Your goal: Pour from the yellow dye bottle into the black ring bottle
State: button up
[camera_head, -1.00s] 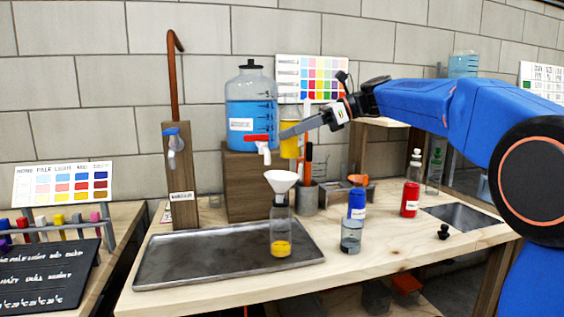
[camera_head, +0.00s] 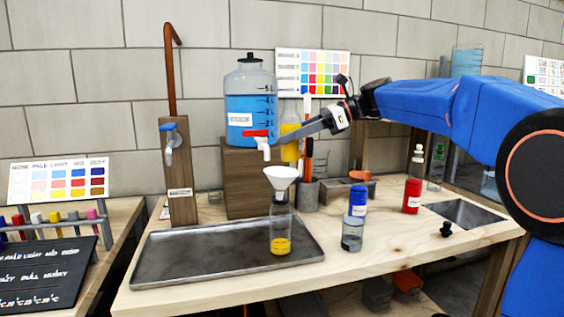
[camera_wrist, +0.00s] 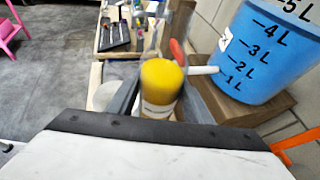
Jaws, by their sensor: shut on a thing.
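My gripper (camera_head: 287,137) is shut on the yellow dye bottle (camera_head: 290,148) and holds it up in front of the wall, just right of the big blue jug. It looks about upright. In the wrist view the yellow dye bottle (camera_wrist: 160,88) sits between my fingers, its white label partly showing. A clear bottle (camera_head: 281,232) with yellow liquid in its bottom stands on the metal tray, below and slightly left of the held bottle. A white funnel (camera_head: 283,178) sits in its mouth. I cannot make out a black ring on it clearly.
The blue jug (camera_head: 250,110) with a red-handled tap stands on a wooden block (camera_head: 245,180). A small clear bottle (camera_head: 352,237), a blue bottle (camera_head: 358,200) and a red bottle (camera_head: 412,195) stand right of the tray (camera_head: 180,262). The tray's left part is clear.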

aim_at(293, 149)
jog(key=shift+s+f+n+t, duration=0.1)
jog(key=shift+f+n+t, duration=0.3)
jog(key=shift+f, duration=0.45)
jog(key=shift+s+n+t+h, duration=0.1)
jog(key=shift+n+t+h, duration=0.5)
jog(key=shift+n, duration=0.4)
jog(key=shift+s+a+f+n+t+h, duration=0.1)
jog(key=shift+s+f+n+t+h, duration=0.15)
jog(key=shift+n+t, duration=0.5)
jog(key=shift+w+f+n+t, duration=0.15)
jog(key=shift+w+n+t, duration=0.15)
jog(key=shift+n+t, duration=0.2)
jog(key=shift+w+d+n+t+p, duration=0.2)
jog(key=shift+w+n+t+p, duration=0.15)
jog(key=shift+n, duration=0.2)
dwell(0.3)
jog(key=shift+w+d+f+n+t+h+p, duration=0.1)
jog(key=shift+f+n+t+h+p, duration=0.2)
jog(key=shift+f, duration=0.45)
jog(key=shift+w+f+n+t+h+p, duration=0.1)
jog(key=shift+f+n+t+p, duration=0.2)
jog(key=shift+f, duration=0.4)
dwell(1.1)
jog(key=shift+w+r, duration=0.1)
jog(key=shift+r, duration=0.35)
dwell(1.1)
